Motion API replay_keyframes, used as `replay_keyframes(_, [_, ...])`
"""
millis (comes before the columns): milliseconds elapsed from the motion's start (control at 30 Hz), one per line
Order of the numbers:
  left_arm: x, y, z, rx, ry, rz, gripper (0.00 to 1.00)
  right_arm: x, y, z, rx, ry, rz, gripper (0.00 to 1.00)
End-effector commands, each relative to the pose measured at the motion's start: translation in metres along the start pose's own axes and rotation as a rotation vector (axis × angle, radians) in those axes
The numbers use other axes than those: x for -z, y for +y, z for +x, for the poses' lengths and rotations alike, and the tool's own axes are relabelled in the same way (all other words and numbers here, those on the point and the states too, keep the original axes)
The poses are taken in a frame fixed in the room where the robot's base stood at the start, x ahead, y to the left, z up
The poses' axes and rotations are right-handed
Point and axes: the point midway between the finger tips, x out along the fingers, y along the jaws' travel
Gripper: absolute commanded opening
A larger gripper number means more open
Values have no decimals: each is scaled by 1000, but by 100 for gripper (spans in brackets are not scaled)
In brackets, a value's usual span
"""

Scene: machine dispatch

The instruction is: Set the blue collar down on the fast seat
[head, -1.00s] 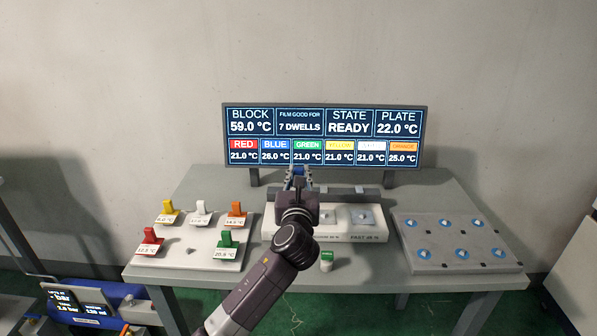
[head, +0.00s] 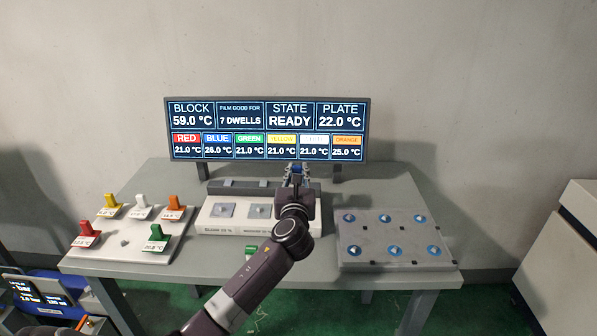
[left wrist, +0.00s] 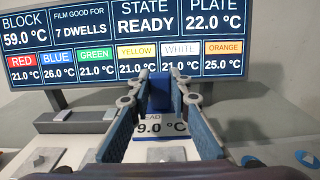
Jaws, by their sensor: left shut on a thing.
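My left gripper (head: 298,172) is shut on the blue collar (left wrist: 159,94), which is upright between its fingertips. A white tag (left wrist: 161,124) with a partly hidden temperature reading hangs low on the collar. The collar is over the right part of the pale seat block (head: 213,227). The two left seats show in the head view; my wrist and arm hide the right end, where the fast seat is. In the left wrist view a grey pad (left wrist: 166,152), apparently the fast seat, shows below the tag. I cannot tell the gap. My right gripper is not in view.
A white plate (head: 125,243) with several coloured collars lies left. A grey plate (head: 372,258) with several blue discs lies right. The display screen (head: 267,129) stands behind the block. A small green-topped item (head: 252,250) sits near the table's front edge.

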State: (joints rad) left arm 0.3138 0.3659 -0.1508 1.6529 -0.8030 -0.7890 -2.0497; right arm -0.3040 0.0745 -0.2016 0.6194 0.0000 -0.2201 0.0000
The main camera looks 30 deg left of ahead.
Motion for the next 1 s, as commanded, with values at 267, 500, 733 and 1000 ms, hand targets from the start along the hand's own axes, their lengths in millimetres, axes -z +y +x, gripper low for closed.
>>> replay_keyframes(267, [7, 0, 0, 0, 1, 1, 0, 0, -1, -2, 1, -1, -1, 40])
replay_keyframes(500, [32, 0, 0, 1, 0, 1, 0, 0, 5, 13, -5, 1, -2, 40])
replay_keyframes(733, [51, 0, 0, 1, -2, 0, 0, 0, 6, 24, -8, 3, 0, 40])
replay_keyframes(1000, [61, 0, 0, 0, -1, -1, 0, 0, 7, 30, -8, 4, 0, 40])
